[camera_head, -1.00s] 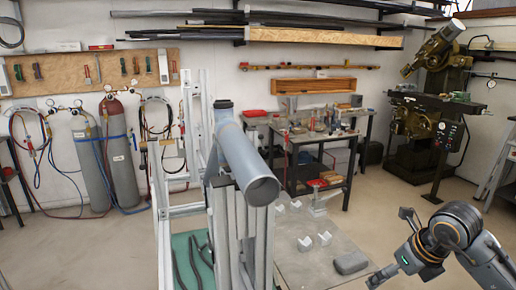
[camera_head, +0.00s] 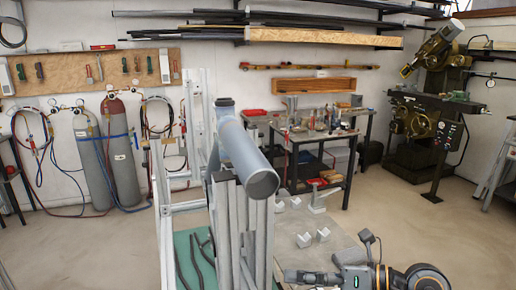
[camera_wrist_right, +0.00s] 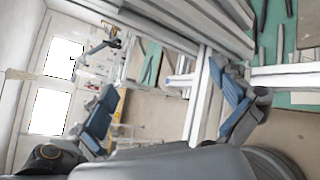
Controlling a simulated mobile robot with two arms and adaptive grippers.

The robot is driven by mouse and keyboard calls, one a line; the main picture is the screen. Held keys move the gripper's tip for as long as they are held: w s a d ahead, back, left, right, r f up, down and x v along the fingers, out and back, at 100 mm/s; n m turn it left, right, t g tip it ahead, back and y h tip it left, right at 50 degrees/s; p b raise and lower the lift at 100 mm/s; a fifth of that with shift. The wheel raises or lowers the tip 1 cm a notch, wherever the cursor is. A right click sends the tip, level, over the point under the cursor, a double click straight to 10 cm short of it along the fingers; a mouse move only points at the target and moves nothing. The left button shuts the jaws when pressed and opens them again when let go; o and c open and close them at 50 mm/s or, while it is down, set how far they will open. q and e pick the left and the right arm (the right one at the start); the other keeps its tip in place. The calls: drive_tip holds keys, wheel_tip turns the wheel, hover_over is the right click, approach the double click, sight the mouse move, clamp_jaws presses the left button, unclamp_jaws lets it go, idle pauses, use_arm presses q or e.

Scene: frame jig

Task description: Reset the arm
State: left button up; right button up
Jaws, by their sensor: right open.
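My right gripper (camera_head: 296,276) is low in the head view, by the front of the grey plate and right of the frame jig (camera_head: 161,205). In the right wrist view, its two blue-grey fingers stand wide apart with nothing between them (camera_wrist_right: 166,112). My right arm comes in from the lower right edge of the head view. A thick grey-blue tube (camera_head: 243,155) lies across the top of the jig's aluminium uprights. My left gripper does not show in the head view.
The grey plate (camera_head: 338,243) right of the jig carries several light blocks (camera_head: 304,240). A teal surface (camera_head: 184,258) with dark bars lies at the jig's foot. A workbench (camera_head: 330,138) stands behind. Open floor (camera_head: 430,225) lies to the right.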

wheel_tip(320, 180, up, 6)
drive_tip(key=s+a+m+t+y, duration=0.1)
drive_tip(key=m+t+y, duration=0.3)
drive_tip(key=m, duration=0.1)
drive_tip(key=w+d+r+m+t+h, duration=0.2)
drive_tip(key=d+m+t+h, duration=0.5)
drive_tip(key=m+t, duration=0.6)
drive_tip(key=s+d+f+m+g+h, duration=0.2)
drive_tip(key=d+f+m+g+h, duration=0.25)
drive_tip(key=f+m+h, duration=0.35)
drive_tip(key=s+d+f+m+g+h, duration=0.1)
drive_tip(key=d+f+m+g+h, duration=0.2)
drive_tip(key=d+f+m+h, duration=0.45)
drive_tip(key=s+a+f+m+g+y, duration=0.3)
drive_tip(key=s+f+g, duration=0.3)
drive_tip(key=s+f, duration=0.45)
drive_tip(key=s+a+f+m+g+y, duration=0.25)
drive_tip(key=s+f+g, duration=0.35)
drive_tip(key=s+f, duration=0.4)
wheel_tip(320, 180, down, 25)
drive_tip(key=s+g, duration=0.1)
drive_tip(key=s, duration=0.2)
drive_tip(key=s+d+f+g, duration=0.1)
drive_tip(key=s+d+f, duration=0.1)
drive_tip(key=s+f, duration=1.3)
drive_tip(key=shift+s+d+f+n+h, duration=0.4)
drive_tip(key=shift+s, duration=0.2)
